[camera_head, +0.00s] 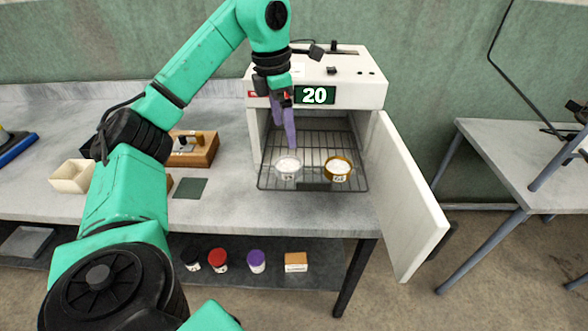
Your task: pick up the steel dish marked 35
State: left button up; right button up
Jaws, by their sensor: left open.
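A silvery dish (288,169) with white contents stands upright on the left of the oven's pulled-out wire rack (313,187). A brass-coloured dish (338,170) with similar contents stands to its right. Both have small front labels, too small to read surely; the silvery one looks like the steel dish. My left gripper (284,136) points down with purple fingers, above and slightly behind the silvery dish. It is open, with nothing visible between its fingers. My right gripper is not in view.
The white oven (350,92) displays 20. Its door (402,195) stands open to the right of the rack. A wooden block holder (193,149), a cream box (72,176) and a dark square mat (190,188) are on the bench at left. Several jars sit below.

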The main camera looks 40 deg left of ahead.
aim_at(289, 170)
pick_arm(q)
jog(key=f, duration=0.3)
jog(key=shift+s+f+p, duration=0.3)
jog(key=shift+f+p, duration=0.05)
jog(key=shift+f, duration=0.05)
jog(key=f, duration=0.2)
jog(key=w+f+p, duration=0.1)
jog(key=f, duration=0.2)
jog(key=shift+d+f, duration=0.2)
jog(key=shift+f, duration=0.4)
jog(key=shift+w, duration=0.1)
jog(key=c, duration=1.2)
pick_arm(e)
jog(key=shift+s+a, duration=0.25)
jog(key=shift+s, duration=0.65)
